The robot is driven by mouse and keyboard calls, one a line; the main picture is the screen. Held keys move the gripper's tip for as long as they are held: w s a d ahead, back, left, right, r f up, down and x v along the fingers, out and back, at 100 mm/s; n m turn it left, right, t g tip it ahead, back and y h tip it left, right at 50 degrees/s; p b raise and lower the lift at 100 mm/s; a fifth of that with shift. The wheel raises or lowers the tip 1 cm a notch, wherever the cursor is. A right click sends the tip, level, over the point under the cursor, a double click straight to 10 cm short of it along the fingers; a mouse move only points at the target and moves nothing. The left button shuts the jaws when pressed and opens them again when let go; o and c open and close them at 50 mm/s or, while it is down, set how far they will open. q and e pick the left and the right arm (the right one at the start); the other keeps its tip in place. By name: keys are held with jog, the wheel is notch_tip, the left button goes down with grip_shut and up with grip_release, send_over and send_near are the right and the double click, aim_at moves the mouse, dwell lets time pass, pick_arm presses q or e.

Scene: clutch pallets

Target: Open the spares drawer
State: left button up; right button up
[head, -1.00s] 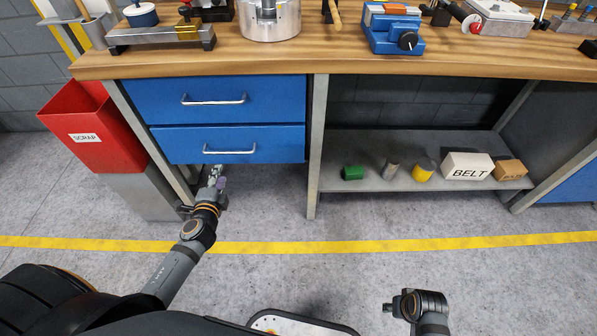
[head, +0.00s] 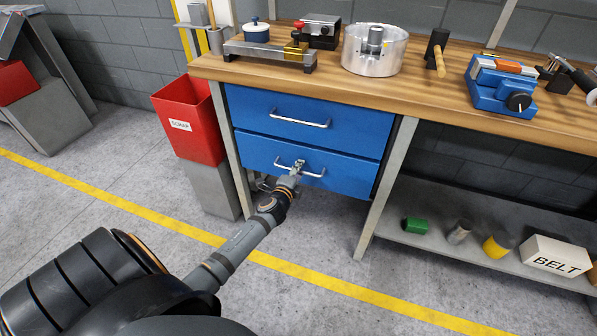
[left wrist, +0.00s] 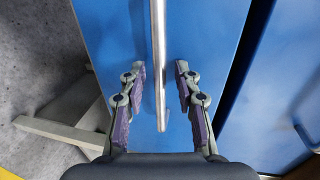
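Two blue drawers sit under the bench top, the upper drawer (head: 270,132) and the lower drawer (head: 345,180). Both look closed, and I see no label on either. Each has a silver bar handle. My left gripper (head: 297,167) is at the lower drawer's handle (head: 314,174), near its middle. In the left wrist view, the fingers of the left gripper (left wrist: 160,88) are apart, one on each side of the handle bar (left wrist: 158,50), with a gap on both sides. The right gripper is not in view.
A red scrap bin (head: 188,125) stands left of the drawers. A bench leg (head: 385,190) is right of them, then a low shelf (head: 450,245) with several parts. The bench top (head: 420,95) holds tools. The floor in front of the drawers is clear apart from my arm.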

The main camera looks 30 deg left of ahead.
pick_arm(q)
grip_shut()
dwell(0.6)
